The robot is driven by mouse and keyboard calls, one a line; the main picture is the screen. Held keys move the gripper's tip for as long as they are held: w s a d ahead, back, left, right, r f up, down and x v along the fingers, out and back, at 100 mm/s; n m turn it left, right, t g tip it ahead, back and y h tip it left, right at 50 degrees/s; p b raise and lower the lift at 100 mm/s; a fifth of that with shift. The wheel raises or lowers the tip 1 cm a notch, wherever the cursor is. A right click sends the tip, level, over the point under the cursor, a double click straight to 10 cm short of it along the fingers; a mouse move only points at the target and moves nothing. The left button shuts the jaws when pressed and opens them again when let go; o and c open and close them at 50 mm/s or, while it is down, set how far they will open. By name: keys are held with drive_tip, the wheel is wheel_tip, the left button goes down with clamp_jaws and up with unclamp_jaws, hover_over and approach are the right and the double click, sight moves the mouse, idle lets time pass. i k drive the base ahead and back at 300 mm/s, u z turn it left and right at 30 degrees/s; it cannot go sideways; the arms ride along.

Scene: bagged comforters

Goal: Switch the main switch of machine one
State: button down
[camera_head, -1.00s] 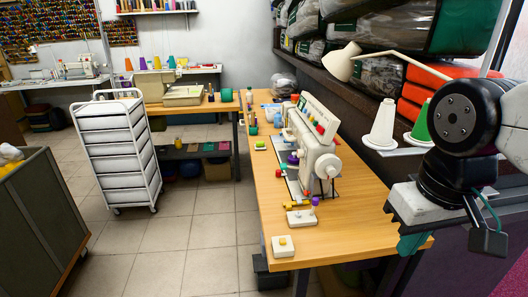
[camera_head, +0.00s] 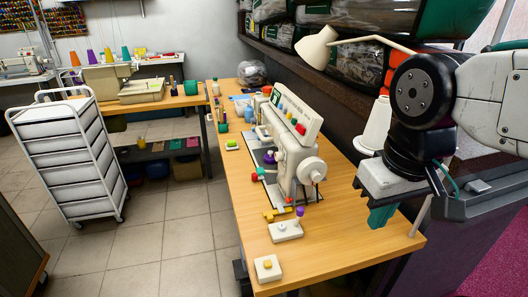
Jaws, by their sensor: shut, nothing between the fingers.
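A white sewing machine (camera_head: 294,156) with coloured buttons along its top and a round handwheel stands on a wooden table (camera_head: 335,240). Nearer, at the table's front corner, is a white box with a yellow button (camera_head: 267,267). I cannot tell which of these is the main switch. My gripper (camera_head: 381,216), with teal fingers, is shut and empty. It appears over the table's right edge, right of the machine and both boxes, apart from them.
A white lamp (camera_head: 318,48) and a white thread cone (camera_head: 376,127) are at the right behind the machine. A dark shelf with bagged comforters (camera_head: 270,38) runs along the wall. A white drawer cart (camera_head: 72,160) stands left. Tiled floor (camera_head: 180,235) is open between cart and table.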

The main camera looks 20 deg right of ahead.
sight(299, 128)
drive_tip(key=u, duration=0.85)
drive_tip(key=k, duration=0.7)
drive_tip(key=z, duration=0.45)
drive_tip(key=i, duration=1)
